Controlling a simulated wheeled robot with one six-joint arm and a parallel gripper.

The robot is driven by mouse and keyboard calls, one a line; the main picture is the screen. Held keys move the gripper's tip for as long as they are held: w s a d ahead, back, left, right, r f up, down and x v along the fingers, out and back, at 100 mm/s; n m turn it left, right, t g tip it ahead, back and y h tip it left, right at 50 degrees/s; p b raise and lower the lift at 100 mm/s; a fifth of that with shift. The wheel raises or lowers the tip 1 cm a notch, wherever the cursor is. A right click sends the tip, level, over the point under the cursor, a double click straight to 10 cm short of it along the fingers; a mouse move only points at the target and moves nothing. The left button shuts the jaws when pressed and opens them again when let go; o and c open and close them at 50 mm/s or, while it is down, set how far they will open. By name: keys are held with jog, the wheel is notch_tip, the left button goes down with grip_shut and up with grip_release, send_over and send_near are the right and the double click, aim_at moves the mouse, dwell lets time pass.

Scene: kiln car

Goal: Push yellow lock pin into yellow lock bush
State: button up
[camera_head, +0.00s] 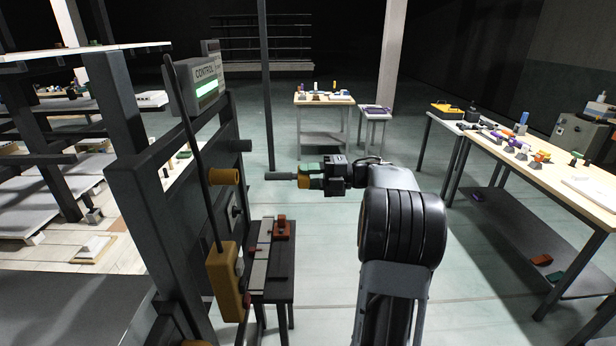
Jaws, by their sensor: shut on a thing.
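My gripper (312,177) is in the middle of the head view, pointing left. It is shut on the yellow lock pin (281,176), whose grey shaft sticks out level to the left, with a yellow part at the jaws. The yellow lock bush (226,176) is a short level yellow cylinder on the dark upright frame, left of the pin. The pin's tip shows apart from the bush, at about the same picture height. I cannot tell how well they line up in depth. The bush's opening is not clearly visible.
A dark frame (143,190) stands at left with a control box (197,82), a long lever (194,150) and a yellow block (224,280). A narrow dark stand (284,262) is below the pin. A cluttered bench (540,160) is at right. The floor between is clear.

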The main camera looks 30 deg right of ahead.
aim_at(286, 177)
jog(key=shift+d, duration=0.1)
jog(key=shift+b+x, duration=1.1)
jog(key=shift+x, duration=1.8)
jog(key=shift+b+x, duration=0.65)
jog(key=shift+x, duration=2.35)
jog(key=shift+w+a, duration=0.3)
jog(key=shift+a, duration=0.3)
jog(key=o, duration=0.9)
jog(key=shift+a, duration=0.15)
jog(key=o, duration=0.4)
